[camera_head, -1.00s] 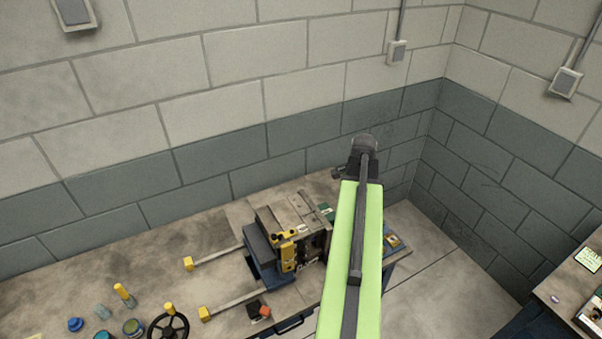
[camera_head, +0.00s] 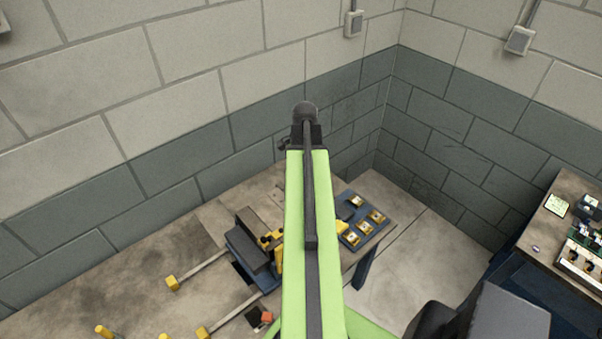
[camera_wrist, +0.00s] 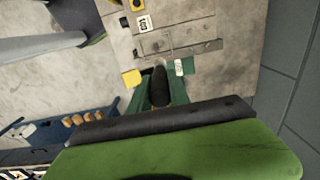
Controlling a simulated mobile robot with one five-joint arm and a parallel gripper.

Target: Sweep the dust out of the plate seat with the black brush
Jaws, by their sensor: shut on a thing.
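In the wrist view, my gripper (camera_wrist: 158,98) is shut on a dark, rounded thing, which looks like the black brush (camera_wrist: 160,84). Its bristles cannot be made out. Beyond it lies a pale metal fixture (camera_wrist: 178,22) with a slotted plate and a dark bar. I cannot tell which part is the plate seat, and no dust can be told apart. The gripper looks apart from the fixture, but the height is unclear. In the head view, my green arm hides the gripper, the brush and most of the fixture; a dark grey block (camera_head: 248,250) shows at its left side.
The bench has a blue tray (camera_head: 378,232) with several yellow-topped pieces at its right end. Yellow-ended bars (camera_head: 200,268) stick out at the left. Block walls stand behind and at right. Another bench (camera_head: 548,236) holds equipment at far right. Bare floor lies between the benches.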

